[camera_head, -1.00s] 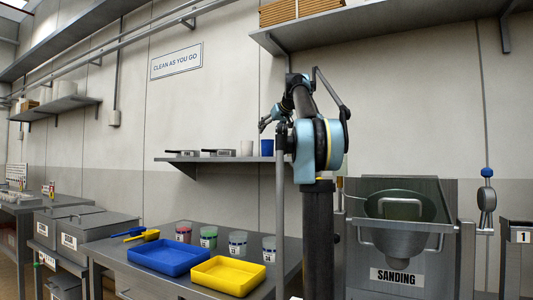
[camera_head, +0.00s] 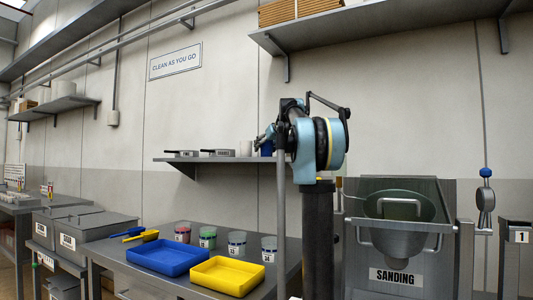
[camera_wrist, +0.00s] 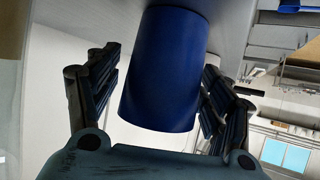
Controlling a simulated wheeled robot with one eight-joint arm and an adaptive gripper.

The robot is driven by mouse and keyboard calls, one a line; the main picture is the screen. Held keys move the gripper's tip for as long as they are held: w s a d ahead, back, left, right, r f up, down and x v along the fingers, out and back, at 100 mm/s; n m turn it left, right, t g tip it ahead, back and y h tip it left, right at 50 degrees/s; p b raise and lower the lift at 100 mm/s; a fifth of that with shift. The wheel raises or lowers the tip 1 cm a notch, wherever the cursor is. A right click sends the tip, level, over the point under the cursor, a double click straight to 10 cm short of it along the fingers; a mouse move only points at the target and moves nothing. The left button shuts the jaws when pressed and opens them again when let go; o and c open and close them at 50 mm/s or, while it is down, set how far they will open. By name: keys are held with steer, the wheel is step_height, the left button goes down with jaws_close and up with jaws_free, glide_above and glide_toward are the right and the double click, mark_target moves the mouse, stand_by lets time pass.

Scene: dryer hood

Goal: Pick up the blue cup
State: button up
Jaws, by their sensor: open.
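The blue cup (camera_wrist: 165,75) fills the middle of the wrist view, between the two fingers of my open gripper (camera_wrist: 150,90). The fingers stand on either side of the cup; I cannot tell whether either one touches it. In the head view the blue cup (camera_head: 267,149) stands on the wall shelf (camera_head: 215,160), partly hidden by my gripper (camera_head: 266,138) and arm.
A white cup (camera_head: 245,148) and dark-handled scoops stand left of the blue cup on the shelf. Below, the table holds a blue tray (camera_head: 168,258), a yellow tray (camera_head: 228,275) and several labelled cups. A SANDING hopper (camera_head: 397,275) stands to the right.

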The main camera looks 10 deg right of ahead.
steer(key=x, duration=0.2)
steer(key=shift+w+a+f, duration=0.15)
steer(key=shift+w+f, duration=0.05)
steer(key=shift+w, duration=0.15)
steer(key=c, duration=1.3)
